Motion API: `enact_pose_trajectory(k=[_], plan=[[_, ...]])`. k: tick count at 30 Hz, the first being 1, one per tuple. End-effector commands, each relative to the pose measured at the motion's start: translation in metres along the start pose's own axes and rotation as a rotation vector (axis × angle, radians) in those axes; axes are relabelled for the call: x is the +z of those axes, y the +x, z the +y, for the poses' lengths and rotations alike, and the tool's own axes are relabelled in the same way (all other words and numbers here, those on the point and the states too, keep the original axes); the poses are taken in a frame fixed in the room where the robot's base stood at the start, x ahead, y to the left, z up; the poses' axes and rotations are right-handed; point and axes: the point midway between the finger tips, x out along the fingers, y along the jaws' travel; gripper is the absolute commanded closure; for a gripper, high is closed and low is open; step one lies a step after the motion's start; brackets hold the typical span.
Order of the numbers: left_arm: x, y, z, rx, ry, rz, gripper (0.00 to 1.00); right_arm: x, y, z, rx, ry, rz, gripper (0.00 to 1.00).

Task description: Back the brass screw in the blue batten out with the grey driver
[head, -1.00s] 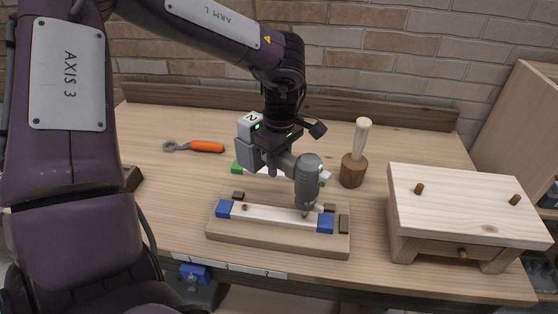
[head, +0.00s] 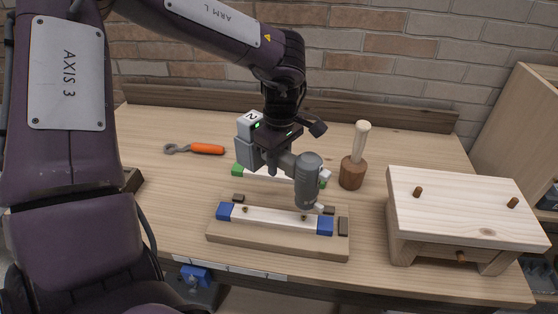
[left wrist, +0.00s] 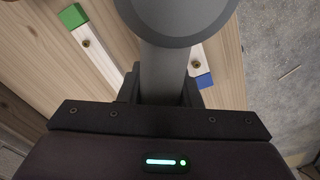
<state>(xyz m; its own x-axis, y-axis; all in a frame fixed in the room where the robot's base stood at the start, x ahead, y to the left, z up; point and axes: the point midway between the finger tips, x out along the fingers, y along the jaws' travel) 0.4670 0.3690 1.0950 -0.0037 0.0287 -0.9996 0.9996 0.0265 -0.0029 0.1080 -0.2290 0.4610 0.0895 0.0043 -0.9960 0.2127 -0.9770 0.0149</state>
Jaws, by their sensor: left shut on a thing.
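The blue batten (head: 270,216) is a pale strip with blue ends, lying in a wooden block on the bench. Brass screws show near its left end (head: 245,209) and right end (head: 304,216). The left wrist view shows a screw (left wrist: 196,65) close to a blue end (left wrist: 205,80). My left gripper (head: 271,159) is shut on the handle of the grey driver (head: 308,181). The driver's body stands upright above the right screw, its lower end apparently a little clear of it. The driver also fills the middle of the left wrist view (left wrist: 168,68). My right gripper is not in view.
A green-ended batten (head: 238,170) lies behind, partly hidden by my gripper. A mallet (head: 352,171) stands to the right, beside a wooden stool-like box (head: 465,205). An orange-handled tool (head: 207,149) lies at back left.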

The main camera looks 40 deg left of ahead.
Motion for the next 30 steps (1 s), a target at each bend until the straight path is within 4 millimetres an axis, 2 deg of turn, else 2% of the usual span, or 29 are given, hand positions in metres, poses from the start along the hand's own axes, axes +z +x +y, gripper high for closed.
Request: enact_pose_trajectory(k=[1,8,21,25,30], plan=[[0.0,-0.01,0.001,0.004,0.0,0.001,1.0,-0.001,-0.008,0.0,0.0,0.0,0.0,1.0],[-0.003,-0.021,0.001,0.004,-0.001,0.0,1.0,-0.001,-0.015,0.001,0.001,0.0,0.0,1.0],[-0.059,-0.053,0.003,0.005,-0.003,0.0,1.0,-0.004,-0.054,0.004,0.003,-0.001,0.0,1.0],[-0.069,-0.056,0.003,0.005,0.0,0.0,1.0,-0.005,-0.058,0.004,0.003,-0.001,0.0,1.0],[-0.072,-0.056,0.003,0.005,0.001,0.0,1.0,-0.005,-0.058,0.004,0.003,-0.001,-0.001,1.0]])
